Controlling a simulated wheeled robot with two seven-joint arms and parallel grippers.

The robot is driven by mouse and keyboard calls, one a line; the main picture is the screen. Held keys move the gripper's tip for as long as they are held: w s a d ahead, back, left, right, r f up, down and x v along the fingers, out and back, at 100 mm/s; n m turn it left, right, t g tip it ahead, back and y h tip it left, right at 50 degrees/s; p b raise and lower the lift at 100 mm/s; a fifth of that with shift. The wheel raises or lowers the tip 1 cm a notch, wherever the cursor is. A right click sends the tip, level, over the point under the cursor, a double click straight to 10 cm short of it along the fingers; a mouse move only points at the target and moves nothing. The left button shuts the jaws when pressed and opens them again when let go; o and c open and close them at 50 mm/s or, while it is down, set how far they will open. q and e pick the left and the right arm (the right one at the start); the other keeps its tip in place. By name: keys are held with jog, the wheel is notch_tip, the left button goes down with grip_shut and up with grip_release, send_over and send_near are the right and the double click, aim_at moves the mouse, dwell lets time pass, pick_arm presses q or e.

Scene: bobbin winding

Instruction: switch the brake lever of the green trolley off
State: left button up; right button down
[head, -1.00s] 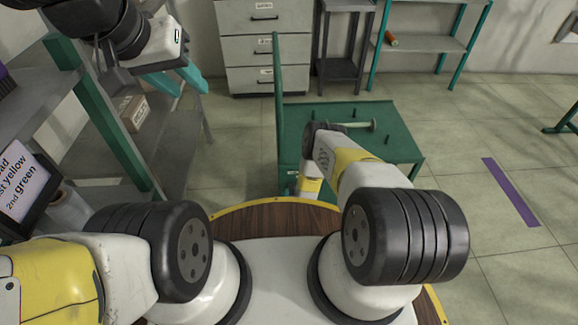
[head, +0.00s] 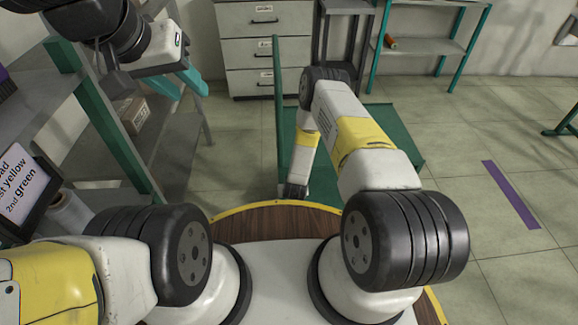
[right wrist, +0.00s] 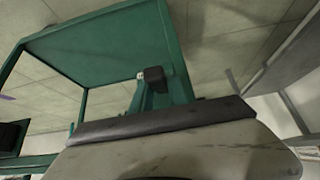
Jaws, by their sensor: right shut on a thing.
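The green trolley (head: 408,145) stands beyond my base in the head view, with its upright handle frame (head: 278,110) on its left. My right arm reaches over its deck and down to its near side; the right gripper's tips are hidden there. In the right wrist view the trolley's green panel (right wrist: 100,50) fills the upper left. My right gripper's teal fingers (right wrist: 160,84) are closed around a small black block, seemingly the brake lever (right wrist: 153,75). Its exact position is hard to tell. My left gripper (head: 190,92) is open and empty at the upper left.
Grey shelving (head: 115,150) with a cardboard box (head: 133,113) and a sign (head: 22,190) stands at left. Grey drawers (head: 265,50) and a teal-legged rack (head: 430,46) stand behind. Floor right of the trolley is clear, with a purple strip (head: 510,193).

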jog(key=shift+w+r, duration=0.15)
dwell(0.3)
jog(key=c, duration=1.3)
grip_release()
jog(key=v, duration=0.8)
jog(key=shift+w, duration=0.1)
